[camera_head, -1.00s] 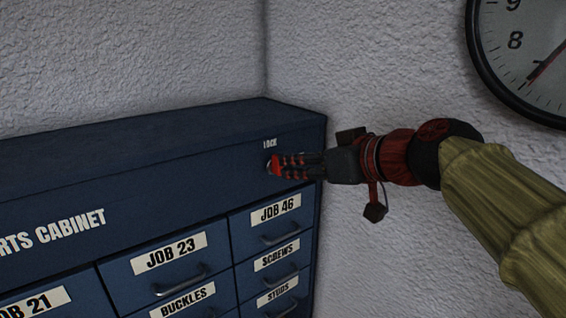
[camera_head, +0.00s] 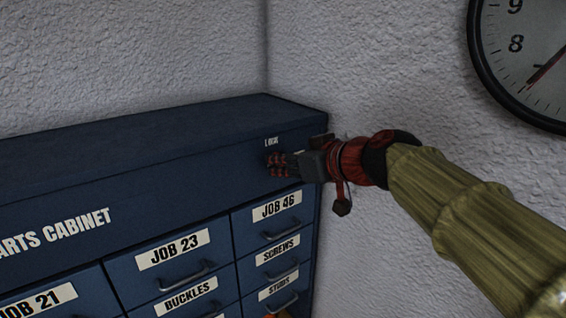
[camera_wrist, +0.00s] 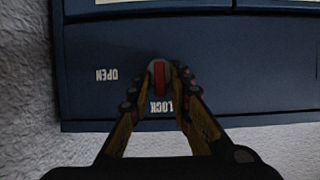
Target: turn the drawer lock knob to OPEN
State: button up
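The lock knob (camera_wrist: 159,76) is a small round grey knob with a red bar, on the face of the blue cabinet (camera_head: 180,165). In the wrist view its red bar lines up with the LOCK label (camera_wrist: 160,106), and the OPEN label (camera_wrist: 107,75) is to the left. My gripper (camera_wrist: 159,72) has one finger on each side of the knob, with no clear gap showing, and looks shut on it. In the head view my gripper (camera_head: 272,164) is at the cabinet's upper right corner, and its fingers hide the knob there.
Labelled drawers with handles, such as the JOB 46 drawer (camera_head: 262,232), lie just below the knob. The textured wall (camera_head: 400,70) runs close beside the cabinet's right end. A clock (camera_head: 520,55) hangs at the upper right.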

grip_shut()
jog(key=shift+d+f+b, duration=0.1)
jog(key=shift+b, duration=0.6)
jog(key=m+b, duration=0.1)
jog(key=b, duration=0.1)
jog(key=m+y+b, duration=0.1)
jog(key=m+g+y+b, duration=0.1)
jog(key=b, duration=0.1)
jog(key=shift+w+d+f+b, duration=0.25)
jog(key=shift+b, duration=0.1)
jog(key=shift+w+d+f+m+y+b, duration=0.1)
jog(key=shift+d+f+m+y+b, duration=0.1)
jog(key=shift+m+y+b, duration=1.2)
jog(key=shift+w+d+f+m+y+b, duration=0.15)
jog(key=shift+m+y+b, duration=0.3)
jog(key=shift+m+b, duration=1.75)
jog(key=shift+d+f+m+y+b, duration=0.1)
jog(key=shift+f+m+y+b, duration=0.15)
jog(key=shift+m+y+b, duration=1.15)
jog(key=shift+m+h+b, duration=0.3)
jog(key=shift+h+b, duration=0.15)
jog(key=shift+b, duration=0.15)
